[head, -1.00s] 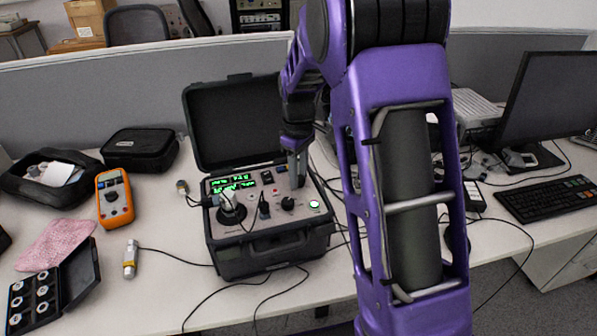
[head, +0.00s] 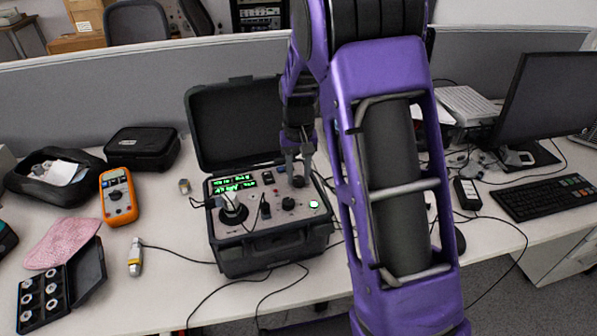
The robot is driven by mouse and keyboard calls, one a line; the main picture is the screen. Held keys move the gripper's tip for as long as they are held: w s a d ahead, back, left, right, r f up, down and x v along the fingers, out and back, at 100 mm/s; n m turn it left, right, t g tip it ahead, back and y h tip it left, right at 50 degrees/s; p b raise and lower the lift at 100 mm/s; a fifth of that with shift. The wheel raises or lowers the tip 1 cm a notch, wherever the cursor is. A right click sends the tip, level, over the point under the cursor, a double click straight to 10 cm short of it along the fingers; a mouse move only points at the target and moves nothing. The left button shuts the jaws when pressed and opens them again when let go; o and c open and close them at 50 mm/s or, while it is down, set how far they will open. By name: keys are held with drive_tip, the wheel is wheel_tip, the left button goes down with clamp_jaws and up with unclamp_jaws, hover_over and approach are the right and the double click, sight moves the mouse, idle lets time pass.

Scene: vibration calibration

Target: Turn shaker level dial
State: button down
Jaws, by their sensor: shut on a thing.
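The shaker unit is an open black case (head: 268,258) with a grey control panel (head: 236,205), standing on the desk. My gripper (head: 298,178) reaches down to the right rear of the panel. Its two fingers are shut on a small dark knob (head: 298,182), which shows partly between and below the tips. I cannot read a label to confirm that this is the level dial. A second black knob (head: 288,203) sits just in front, clear of the fingers. Green displays (head: 232,183) and a round green-lit button (head: 314,204) glow on the panel.
The raised lid (head: 236,125) stands behind the panel. A black cylindrical part (head: 232,210) and cables crowd the panel's left. An orange multimeter (head: 118,197), a sensor (head: 135,257) and an open small case (head: 62,285) lie left. A keyboard (head: 548,197) and monitor (head: 555,100) are right.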

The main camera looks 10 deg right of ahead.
sight(298, 178)
drive_tip(key=shift+m, duration=0.6)
drive_tip(key=c, duration=0.5)
unclamp_jaws()
drive_tip(key=shift+r, duration=0.15)
wheel_tip(298, 178, up, 17)
drive_tip(key=shift+r+p, duration=0.1)
drive_tip(key=shift+p, duration=0.85)
